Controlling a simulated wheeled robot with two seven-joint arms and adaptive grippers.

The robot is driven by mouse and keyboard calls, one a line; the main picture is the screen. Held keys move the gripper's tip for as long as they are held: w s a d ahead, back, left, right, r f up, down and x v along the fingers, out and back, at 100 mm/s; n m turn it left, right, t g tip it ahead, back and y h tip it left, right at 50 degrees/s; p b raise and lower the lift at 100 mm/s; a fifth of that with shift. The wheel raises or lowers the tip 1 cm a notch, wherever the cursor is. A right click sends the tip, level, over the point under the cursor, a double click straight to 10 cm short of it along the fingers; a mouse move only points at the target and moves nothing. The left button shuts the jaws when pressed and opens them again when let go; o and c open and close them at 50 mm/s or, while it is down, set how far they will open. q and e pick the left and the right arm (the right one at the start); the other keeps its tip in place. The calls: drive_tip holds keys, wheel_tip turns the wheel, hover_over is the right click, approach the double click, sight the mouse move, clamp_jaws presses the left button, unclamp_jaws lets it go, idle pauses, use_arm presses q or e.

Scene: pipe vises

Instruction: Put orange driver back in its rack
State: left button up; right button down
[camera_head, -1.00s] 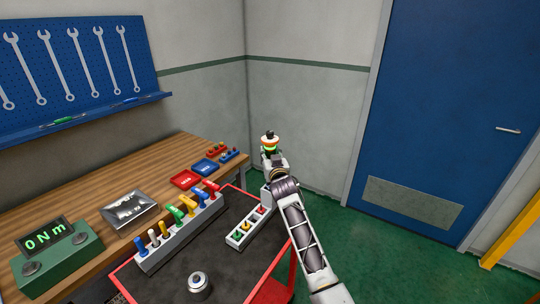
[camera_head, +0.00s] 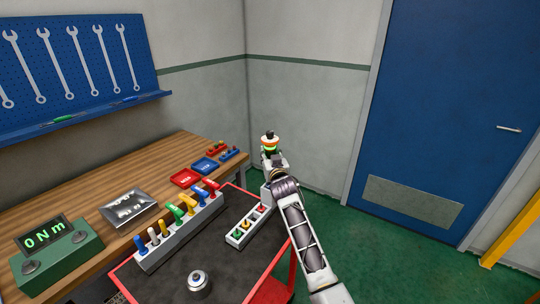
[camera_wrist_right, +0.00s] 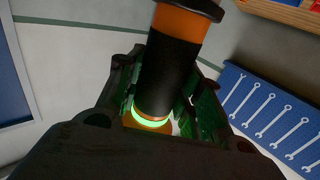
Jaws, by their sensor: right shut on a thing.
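The orange driver (camera_head: 269,140) has a black grip, orange ends and a glowing green ring. My right gripper (camera_head: 270,153) is shut on it and holds it up in the air, in front of the wall corner and beyond the red cart. In the right wrist view the driver (camera_wrist_right: 168,75) stands between the fingers (camera_wrist_right: 162,108), its black grip crossing upward. A long grey rack (camera_head: 181,241) on the cart holds several coloured drivers in a row. The gripper is apart from this rack, to its right and higher. My left gripper is not in view.
A smaller pale rack (camera_head: 243,242) with coloured slots sits on the cart's dark mat (camera_head: 235,268), near my right arm. A round metal piece (camera_head: 198,281) stands in front. The wooden bench (camera_head: 80,207) carries a green torque readout (camera_head: 57,257), a silver tray (camera_head: 128,208) and coloured trays.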

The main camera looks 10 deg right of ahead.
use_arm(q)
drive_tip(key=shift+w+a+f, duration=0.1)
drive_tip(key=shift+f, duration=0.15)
use_arm(e)
drive_tip(key=shift+f, duration=0.2)
idle(0.6)
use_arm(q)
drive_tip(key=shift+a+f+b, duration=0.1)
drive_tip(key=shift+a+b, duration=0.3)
use_arm(e)
drive_tip(key=shift+f, duration=0.2)
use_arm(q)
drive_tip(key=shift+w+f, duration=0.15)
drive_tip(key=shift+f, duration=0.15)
use_arm(e)
drive_tip(key=shift+f, duration=0.4)
idle(0.3)
use_arm(q)
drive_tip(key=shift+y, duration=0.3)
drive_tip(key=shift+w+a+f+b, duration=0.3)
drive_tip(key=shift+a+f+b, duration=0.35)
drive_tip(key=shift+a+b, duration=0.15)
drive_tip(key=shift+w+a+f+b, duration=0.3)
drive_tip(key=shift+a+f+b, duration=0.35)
drive_tip(key=shift+b, duration=0.1)
use_arm(e)
drive_tip(key=shift+f, duration=2)
idle(1.5)
